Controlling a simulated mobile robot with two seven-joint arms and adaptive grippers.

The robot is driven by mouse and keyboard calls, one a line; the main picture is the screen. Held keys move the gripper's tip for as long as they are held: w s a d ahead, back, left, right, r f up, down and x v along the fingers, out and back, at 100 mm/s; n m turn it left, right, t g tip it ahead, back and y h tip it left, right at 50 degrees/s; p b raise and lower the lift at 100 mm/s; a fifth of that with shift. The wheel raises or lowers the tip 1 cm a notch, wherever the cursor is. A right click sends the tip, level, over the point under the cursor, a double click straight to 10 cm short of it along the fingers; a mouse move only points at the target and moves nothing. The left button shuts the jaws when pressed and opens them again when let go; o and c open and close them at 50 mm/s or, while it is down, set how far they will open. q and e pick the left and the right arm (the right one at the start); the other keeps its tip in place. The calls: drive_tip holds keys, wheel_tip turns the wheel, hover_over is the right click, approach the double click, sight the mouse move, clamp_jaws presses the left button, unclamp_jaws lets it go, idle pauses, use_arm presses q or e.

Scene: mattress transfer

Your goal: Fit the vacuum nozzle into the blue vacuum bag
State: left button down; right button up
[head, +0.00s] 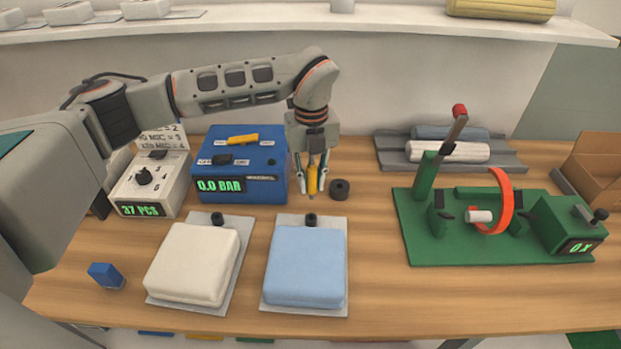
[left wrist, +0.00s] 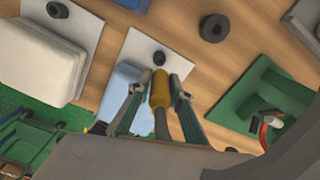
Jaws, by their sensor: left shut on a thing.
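My left gripper (head: 313,178) is shut on the vacuum nozzle (head: 313,180), a yellow piece held pointing down. The left gripper (left wrist: 156,88) and the yellow nozzle (left wrist: 160,90) also show in the left wrist view. The blue vacuum bag (head: 306,268) lies on a grey plate at the table's front middle. A small black port (head: 310,219) stands at the bag's far edge, and the port also shows in the left wrist view (left wrist: 158,58). In the head view the nozzle tip is beyond and above the port, apart from it. My right gripper is not in view.
A white bag (head: 194,263) lies left of the blue one. Behind are a blue pressure box (head: 258,188) reading 0.0 BAR, a counter box (head: 150,185) and a black ring (head: 340,189). A green fixture (head: 440,250) stands to the right. Bare wood separates it from the bag.

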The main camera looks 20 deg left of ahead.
sight(311, 198)
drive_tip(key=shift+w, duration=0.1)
use_arm(q)
drive_tip(key=shift+f+b, duration=1.15)
drive_tip(key=shift+f, duration=0.35)
drive_tip(key=shift+f+b, duration=0.35)
drive_tip(key=shift+f, duration=0.25)
drive_tip(key=shift+f+b, duration=0.45)
drive_tip(key=shift+f, duration=0.75)
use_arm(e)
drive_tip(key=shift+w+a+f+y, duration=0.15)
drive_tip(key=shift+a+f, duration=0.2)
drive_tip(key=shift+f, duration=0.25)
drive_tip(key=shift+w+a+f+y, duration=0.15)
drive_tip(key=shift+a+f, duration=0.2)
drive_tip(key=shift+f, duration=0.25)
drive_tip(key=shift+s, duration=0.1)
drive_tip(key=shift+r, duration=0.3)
use_arm(q)
drive_tip(key=shift+f, duration=0.35)
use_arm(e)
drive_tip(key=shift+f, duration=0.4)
